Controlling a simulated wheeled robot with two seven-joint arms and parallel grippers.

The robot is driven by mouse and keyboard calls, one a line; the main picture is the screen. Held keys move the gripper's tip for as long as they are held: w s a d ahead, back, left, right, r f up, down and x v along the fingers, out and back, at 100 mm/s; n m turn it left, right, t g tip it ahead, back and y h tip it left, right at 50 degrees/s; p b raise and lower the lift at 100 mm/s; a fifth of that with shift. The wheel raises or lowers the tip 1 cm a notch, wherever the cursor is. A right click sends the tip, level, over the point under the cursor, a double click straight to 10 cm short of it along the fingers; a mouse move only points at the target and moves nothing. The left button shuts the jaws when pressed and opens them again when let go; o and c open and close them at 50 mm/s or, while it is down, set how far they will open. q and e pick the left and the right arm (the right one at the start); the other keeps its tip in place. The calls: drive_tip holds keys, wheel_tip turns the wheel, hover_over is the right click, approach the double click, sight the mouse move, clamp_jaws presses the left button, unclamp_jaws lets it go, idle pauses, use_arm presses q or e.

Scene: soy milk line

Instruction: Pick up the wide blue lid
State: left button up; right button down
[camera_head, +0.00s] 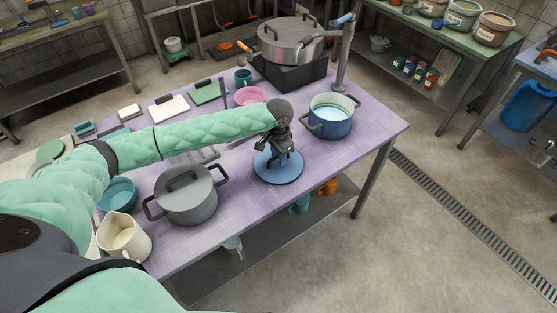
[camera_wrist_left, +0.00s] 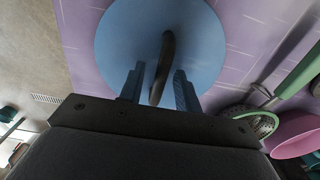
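The wide blue lid (camera_head: 284,176) lies flat on the purple table near its front edge. In the left wrist view the lid (camera_wrist_left: 125,40) is a large blue disc with a dark arched handle (camera_wrist_left: 167,50). My left gripper (camera_head: 279,155) points down over the middle of the lid and hides most of the handle from the head camera. In the left wrist view my left gripper (camera_wrist_left: 158,87) has its two fingers apart, one on each side of the handle, with gaps visible. My right gripper is in neither view.
A blue pot (camera_head: 331,125) stands right of the lid, and a lidded grey pot (camera_head: 187,207) left of it. A pink bowl (camera_head: 250,97) is behind, also in the wrist view (camera_wrist_left: 297,135) beside a strainer (camera_wrist_left: 262,123). Bare table (camera_head: 375,125) lies at right.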

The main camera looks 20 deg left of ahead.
use_arm(q)
drive_tip(key=shift+f, duration=0.35)
clamp_jaws()
drive_tip(key=shift+r, duration=0.1)
